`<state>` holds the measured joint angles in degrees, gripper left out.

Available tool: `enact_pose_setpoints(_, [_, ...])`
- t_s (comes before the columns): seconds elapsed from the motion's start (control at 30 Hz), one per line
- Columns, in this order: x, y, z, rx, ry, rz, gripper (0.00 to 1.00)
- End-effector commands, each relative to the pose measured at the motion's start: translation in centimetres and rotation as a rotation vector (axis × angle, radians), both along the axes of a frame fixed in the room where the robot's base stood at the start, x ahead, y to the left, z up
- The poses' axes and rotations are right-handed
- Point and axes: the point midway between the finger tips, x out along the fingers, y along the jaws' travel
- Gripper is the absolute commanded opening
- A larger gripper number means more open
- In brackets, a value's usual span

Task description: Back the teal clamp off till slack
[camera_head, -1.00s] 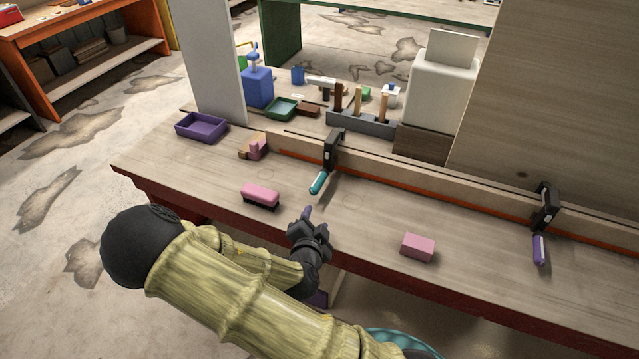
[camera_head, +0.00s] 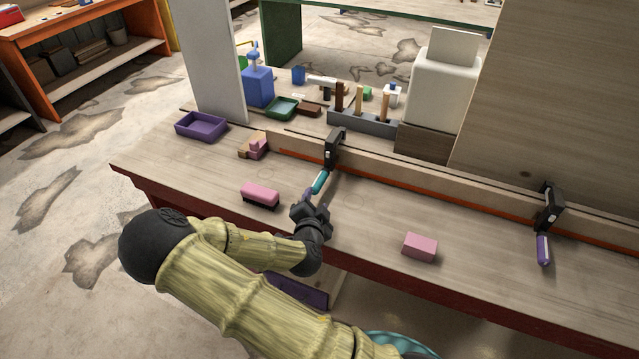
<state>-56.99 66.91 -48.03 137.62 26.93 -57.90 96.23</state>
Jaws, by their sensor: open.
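The teal clamp is a black clamp (camera_head: 333,147) with a teal handle (camera_head: 320,182), fixed on the long wooden strip at the middle of the bench. The handle points down and toward the front of the bench. My gripper (camera_head: 308,196) is open, with a purplish finger showing right beside the lower end of the teal handle. The rest of the dark gripper body lies below it, over the bench top. I cannot tell whether a finger touches the handle. The far finger is mostly hidden.
A second clamp (camera_head: 550,207) with a purple handle (camera_head: 543,250) is at the right. A pink-topped brush (camera_head: 260,194) lies left of my gripper, a pink block (camera_head: 420,247) to its right. A purple tray (camera_head: 201,126) stands at the left. The bench between block and strip is clear.

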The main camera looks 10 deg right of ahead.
Motion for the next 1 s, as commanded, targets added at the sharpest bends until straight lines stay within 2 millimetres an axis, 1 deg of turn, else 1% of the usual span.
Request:
enact_pose_setpoints(0.03, [0.9, -0.3, -0.1, -0.002, -0.001, 0.0, 0.48])
enact_pose_setpoints(0.2, [3.6, -1.3, -0.9, -0.002, 0.0, 0.0, 0.48])
enact_pose_setpoints(0.4, [6.7, -2.3, -1.8, -0.003, 0.0, 0.001, 0.48])
enact_pose_setpoints(0.53, [8.5, -2.9, -2.3, -0.002, 0.001, 0.001, 0.48])
enact_pose_setpoints(0.7, [9.6, -3.4, -2.7, 0.0, 0.001, -0.002, 0.48])
enact_pose_setpoints(0.97, [9.8, -3.4, -2.8, 0.001, 0.001, -0.001, 0.48])
enact_pose_setpoints(1.0, [9.8, -3.4, -2.8, 0.001, 0.001, -0.001, 0.46])
